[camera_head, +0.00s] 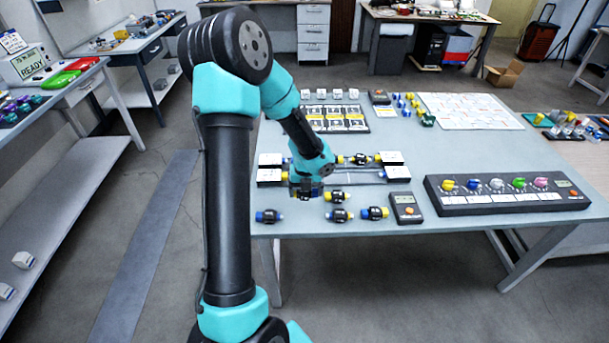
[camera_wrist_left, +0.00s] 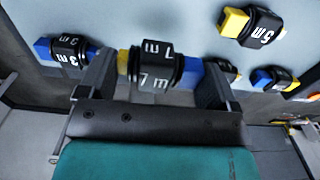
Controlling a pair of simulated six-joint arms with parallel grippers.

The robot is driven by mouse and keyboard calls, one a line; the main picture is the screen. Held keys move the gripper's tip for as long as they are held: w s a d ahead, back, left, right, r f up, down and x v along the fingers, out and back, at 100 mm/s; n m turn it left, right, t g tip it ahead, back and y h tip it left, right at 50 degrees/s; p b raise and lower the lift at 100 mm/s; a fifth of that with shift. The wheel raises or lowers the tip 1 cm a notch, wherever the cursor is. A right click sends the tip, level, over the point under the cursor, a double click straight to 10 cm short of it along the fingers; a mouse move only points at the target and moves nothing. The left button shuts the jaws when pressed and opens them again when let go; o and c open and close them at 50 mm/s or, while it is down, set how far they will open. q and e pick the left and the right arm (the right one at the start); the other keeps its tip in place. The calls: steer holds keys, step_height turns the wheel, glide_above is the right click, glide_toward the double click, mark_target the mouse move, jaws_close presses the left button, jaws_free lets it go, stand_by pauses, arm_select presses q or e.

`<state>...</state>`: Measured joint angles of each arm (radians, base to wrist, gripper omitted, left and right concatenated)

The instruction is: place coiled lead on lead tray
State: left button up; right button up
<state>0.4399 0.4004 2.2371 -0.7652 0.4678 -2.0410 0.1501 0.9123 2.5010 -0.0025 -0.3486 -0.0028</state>
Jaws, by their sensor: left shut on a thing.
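My left gripper (camera_head: 307,190) is low over the table's front left part. In the left wrist view its two fingers (camera_wrist_left: 154,82) are shut on a black coiled lead marked 7 m (camera_wrist_left: 156,72), with a yellow end and a blue end. In the head view my gripper mostly hides this lead. The likely lead tray is a pair of grey rails (camera_head: 345,175) between black-and-white end blocks, just right of and behind the gripper. A black and yellow lead (camera_head: 359,160) sits at its far rail. I cannot tell whether the held lead touches the table.
Loose leads lie close by: a 3 m lead (camera_wrist_left: 70,50), a 5 m lead (camera_wrist_left: 255,27), and others in front of the tray (camera_head: 339,215) (camera_head: 375,213). A meter (camera_head: 406,208) and a long black panel (camera_head: 506,192) stand to the right.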

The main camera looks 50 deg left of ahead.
arm_select(q)
steer(key=w+a, duration=0.2)
steer(key=a, duration=0.1)
steer(key=w+a, duration=0.3)
steer(key=w+a+f, duration=0.1)
steer(key=w+a, duration=0.2)
steer(key=shift+w+a+f, duration=0.1)
steer(key=shift+w+a, duration=0.1)
steer(key=shift+a, duration=0.1)
steer(key=shift+w+a, duration=0.25)
steer(key=shift+f, duration=1.8)
steer(key=shift+f, duration=0.1)
steer(key=o, duration=0.8)
steer(key=shift+c, duration=0.2)
step_height(320, 180, up, 12)
